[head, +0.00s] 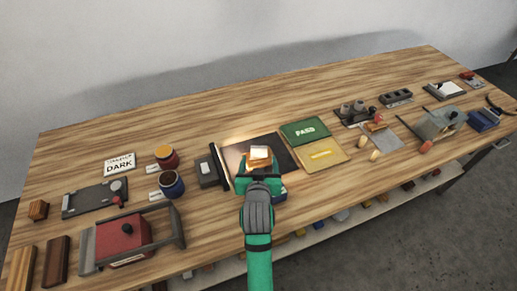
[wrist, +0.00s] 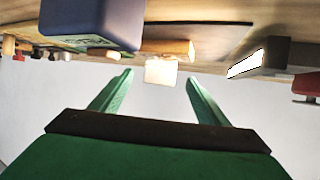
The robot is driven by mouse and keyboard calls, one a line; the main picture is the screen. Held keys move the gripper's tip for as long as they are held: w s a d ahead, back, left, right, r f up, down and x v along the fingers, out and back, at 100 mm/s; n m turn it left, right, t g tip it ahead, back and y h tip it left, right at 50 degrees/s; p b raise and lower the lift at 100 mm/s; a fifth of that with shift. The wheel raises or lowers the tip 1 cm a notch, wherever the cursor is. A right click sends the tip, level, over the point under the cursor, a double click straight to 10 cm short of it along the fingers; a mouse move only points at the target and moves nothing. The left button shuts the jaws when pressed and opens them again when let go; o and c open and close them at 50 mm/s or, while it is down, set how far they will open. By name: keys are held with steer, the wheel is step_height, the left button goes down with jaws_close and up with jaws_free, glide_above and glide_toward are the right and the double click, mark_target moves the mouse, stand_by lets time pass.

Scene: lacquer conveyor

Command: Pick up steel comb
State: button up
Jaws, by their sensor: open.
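A small wooden piece with a pale, bright face (head: 259,154) is on the dark mat just beyond my gripper (head: 258,172). It may be the steel comb, but I cannot make out any teeth. In the wrist view this piece shows as a round wooden part (wrist: 178,48) with a bright square face (wrist: 160,71). My gripper (wrist: 159,78) is open, and the bright face appears between its two green fingertips. I cannot tell whether they touch it. The gripper hides part of the mat in the head view.
The dark mat (head: 283,153) lies between a black block (head: 206,174) and green and tan folders (head: 322,155). A blue block (wrist: 90,18) is close beside a finger in the wrist view. Jars (head: 171,184) and a red-topped tool (head: 122,241) stand left. The table's back strip is clear.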

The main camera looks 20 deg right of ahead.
mark_target(259, 153)
steer(key=shift+x, duration=3.7)
steer(key=shift+c, duration=0.6)
